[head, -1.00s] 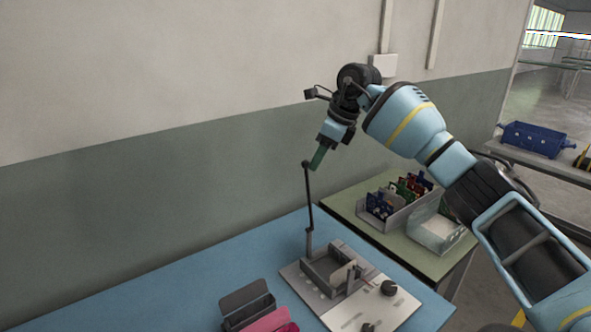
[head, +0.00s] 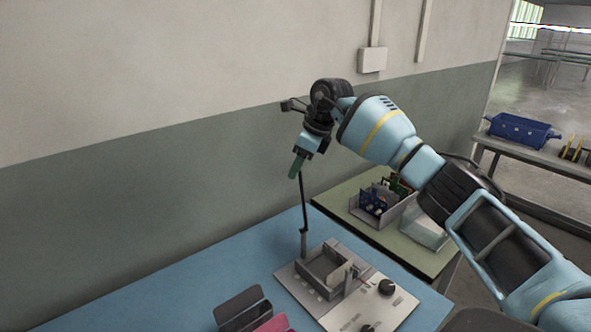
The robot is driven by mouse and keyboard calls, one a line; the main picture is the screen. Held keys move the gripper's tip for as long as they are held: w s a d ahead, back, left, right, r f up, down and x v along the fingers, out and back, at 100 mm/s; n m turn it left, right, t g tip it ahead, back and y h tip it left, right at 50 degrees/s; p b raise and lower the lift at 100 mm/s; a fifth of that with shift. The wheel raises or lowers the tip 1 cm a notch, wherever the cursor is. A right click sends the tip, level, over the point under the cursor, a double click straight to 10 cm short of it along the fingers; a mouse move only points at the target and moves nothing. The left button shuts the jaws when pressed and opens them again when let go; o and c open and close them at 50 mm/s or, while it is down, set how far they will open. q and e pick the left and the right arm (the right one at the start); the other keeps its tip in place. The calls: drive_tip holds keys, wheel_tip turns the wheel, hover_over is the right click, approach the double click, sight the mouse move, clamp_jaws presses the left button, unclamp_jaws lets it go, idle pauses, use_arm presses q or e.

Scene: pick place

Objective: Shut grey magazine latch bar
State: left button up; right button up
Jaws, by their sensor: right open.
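The grey magazine (head: 312,281) is an open-topped box on a light grey plate (head: 345,312) on the blue table. The dark, thin latch bar (head: 303,205) stands nearly upright at the magazine's back left corner, raised clear of the box top. My right gripper (head: 297,167) comes in from the right, tilted down, with green fingers at the bar's upper end. The fingers cover the bar's tip; I cannot tell whether they touch it. The right gripper is open. My left gripper is not in view.
Black knobs (head: 386,287) sit on the plate's right side. A dark grey bin (head: 243,305) and a pink one (head: 272,325) stand at the front left. A green table (head: 338,203) behind carries a bin of coloured parts (head: 374,202). The blue table's left part (head: 150,295) is clear.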

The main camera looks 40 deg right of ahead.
drive_tip(key=shift+x, duration=1.05)
clamp_jaws()
